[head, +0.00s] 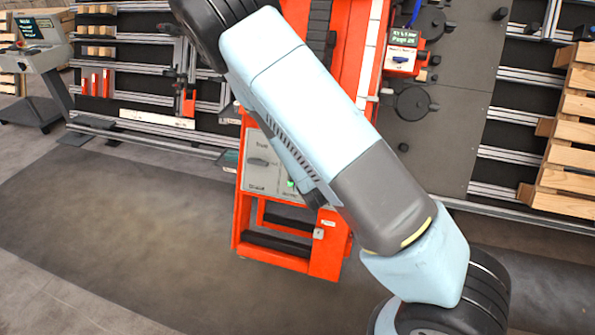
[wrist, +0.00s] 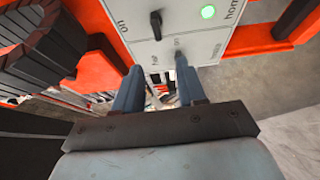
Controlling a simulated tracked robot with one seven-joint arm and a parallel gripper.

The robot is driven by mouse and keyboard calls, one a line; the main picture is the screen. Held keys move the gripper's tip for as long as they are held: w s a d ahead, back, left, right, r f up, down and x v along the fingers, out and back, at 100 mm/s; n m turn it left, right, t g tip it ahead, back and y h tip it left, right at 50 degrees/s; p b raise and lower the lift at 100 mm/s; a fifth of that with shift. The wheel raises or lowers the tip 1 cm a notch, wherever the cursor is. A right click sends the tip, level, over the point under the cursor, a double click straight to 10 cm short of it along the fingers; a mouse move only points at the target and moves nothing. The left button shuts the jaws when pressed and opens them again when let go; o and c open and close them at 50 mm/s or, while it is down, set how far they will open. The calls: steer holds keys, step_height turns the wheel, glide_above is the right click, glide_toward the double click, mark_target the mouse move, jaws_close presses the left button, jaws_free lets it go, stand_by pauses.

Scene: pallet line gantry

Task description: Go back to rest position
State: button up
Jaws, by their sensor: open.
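My gripper (wrist: 160,88) shows in the wrist view with its two blue-grey fingers apart and nothing seen between them. Its fingertips point at a light grey control panel (wrist: 180,32) on an orange machine. The panel carries a dark knob (wrist: 156,22) and a lit green light (wrist: 208,12). In the head view my arm crosses in front of the orange machine (head: 243,222), and its gripper end is hidden. The panel (head: 262,165) shows there beside my arm, partly covered by it.
A console (head: 45,60) stands at the far left. Slatted racks (head: 150,125) run behind. Stacked wooden pallets (head: 570,130) stand at the right. A small red box with a screen (head: 402,50) is right of the machine. The floor at front left (head: 120,240) is clear.

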steer(key=shift+d, duration=0.15)
steer(key=s+d+r+m+g, duration=0.2)
steer(key=d+r+m, duration=0.15)
steer(key=r, duration=0.35)
steer(key=s+d+r+m+g+h, duration=0.1)
steer(key=s+d+r+m, duration=0.2)
steer(key=r, duration=0.4)
steer(key=s+d+r+m+g, duration=0.1)
steer(key=d+r+m+g, duration=0.1)
steer(key=d+r+m, duration=0.4)
steer(key=s+d+r+m+g, duration=0.1)
steer(key=s+d+r+m, duration=0.1)
steer(key=s+r, duration=0.6)
steer(key=s+d+r+m+g+h, duration=0.1)
steer(key=s+d+r+m, duration=0.2)
steer(key=s+r, duration=0.5)
steer(key=s, duration=0.7)
steer(key=shift+s+d+r, duration=0.2)
steer(key=shift+s+d, duration=0.1)
steer(key=shift+o, duration=0.2)
steer(key=shift+s, duration=0.1)
